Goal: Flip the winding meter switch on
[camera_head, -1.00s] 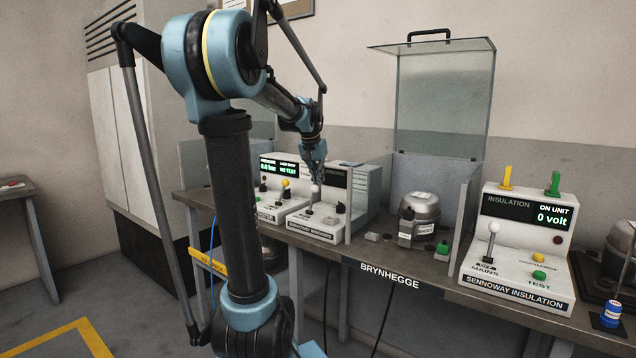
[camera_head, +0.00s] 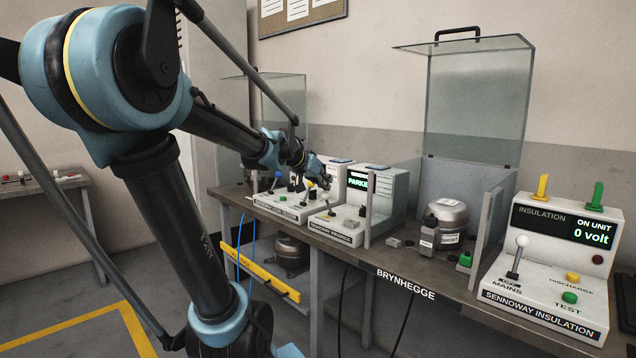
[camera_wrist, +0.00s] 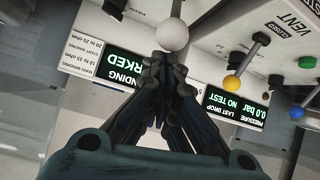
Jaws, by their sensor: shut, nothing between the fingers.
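The winding meter (camera_head: 338,229) is the white box labelled "Sennoway Windings" on the bench. Its lit display (camera_head: 357,183) reads "PARKE..." with the rest cut off. The wrist view shows its lit display (camera_wrist: 106,67) upside down. Its switch is a lever with a white ball knob (camera_wrist: 172,34), just beyond my fingertips in the wrist view. My gripper (camera_wrist: 171,62) is shut and empty, pointing at the knob. Whether it touches the knob I cannot tell.
The pressure unit (camera_head: 287,209) stands left of the winding meter, with a yellow knob (camera_wrist: 232,83) and a blue knob (camera_wrist: 297,112) close by. To the right are a compressor (camera_head: 447,218) in an open clear-lidded guard and the insulation tester (camera_head: 545,265).

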